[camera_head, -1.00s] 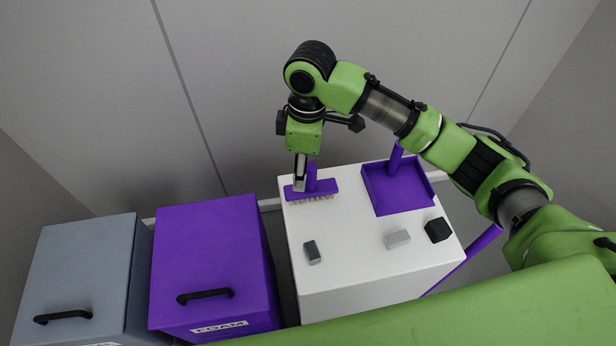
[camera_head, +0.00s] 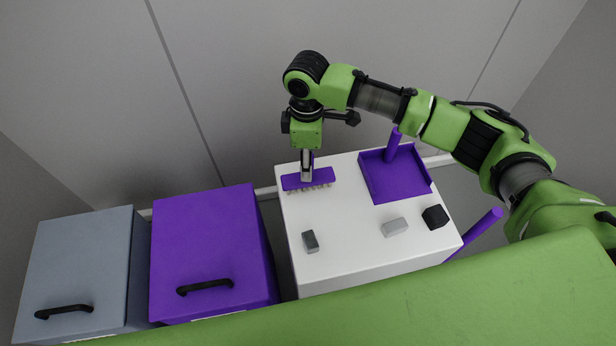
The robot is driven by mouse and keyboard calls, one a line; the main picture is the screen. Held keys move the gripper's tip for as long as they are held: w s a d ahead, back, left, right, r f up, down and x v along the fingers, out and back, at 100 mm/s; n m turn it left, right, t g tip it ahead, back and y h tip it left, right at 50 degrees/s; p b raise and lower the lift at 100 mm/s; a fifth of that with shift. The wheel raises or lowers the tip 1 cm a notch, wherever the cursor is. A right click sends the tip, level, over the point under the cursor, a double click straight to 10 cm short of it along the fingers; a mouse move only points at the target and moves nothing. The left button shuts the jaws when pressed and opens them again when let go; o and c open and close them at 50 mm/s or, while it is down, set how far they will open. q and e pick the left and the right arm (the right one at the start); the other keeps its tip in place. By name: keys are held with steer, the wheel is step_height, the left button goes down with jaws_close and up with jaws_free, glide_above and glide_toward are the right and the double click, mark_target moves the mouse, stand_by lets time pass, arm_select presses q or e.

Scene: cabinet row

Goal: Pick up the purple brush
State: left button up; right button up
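The finger that shows overlaps the handle and reaches down to the brush head. Whether the fingers press on the handle cannot be seen. My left gripper is not in view.
On the white cabinet (camera_head: 345,235) are a purple dustpan (camera_head: 392,180), a dark grey block (camera_head: 311,241), a light grey block (camera_head: 394,227) and a black block (camera_head: 435,217). A purple cabinet (camera_head: 205,240) and a grey cabinet (camera_head: 80,260) stand left. A purple bar (camera_head: 478,232) sticks out at right.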

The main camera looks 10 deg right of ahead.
step_height(320, 180, down, 4)
steer(key=shift+d+f, duration=0.1)
steer(key=shift+d, duration=0.05)
jaws_close()
steer(key=shift+w, duration=0.1)
steer(key=shift+r, duration=0.25)
steer(key=shift+r, duration=0.2)
step_height(320, 180, up, 2)
steer(key=s+a+r, duration=0.4)
steer(key=s+r, duration=0.6)
steer(key=s, duration=0.3)
steer(key=shift+s+r+b, duration=0.2)
steer(key=shift+s+b, duration=0.05)
steer(key=shift+b, duration=0.05)
steer(key=c, duration=1.1)
jaws_free()
steer(key=shift+d, duration=0.15)
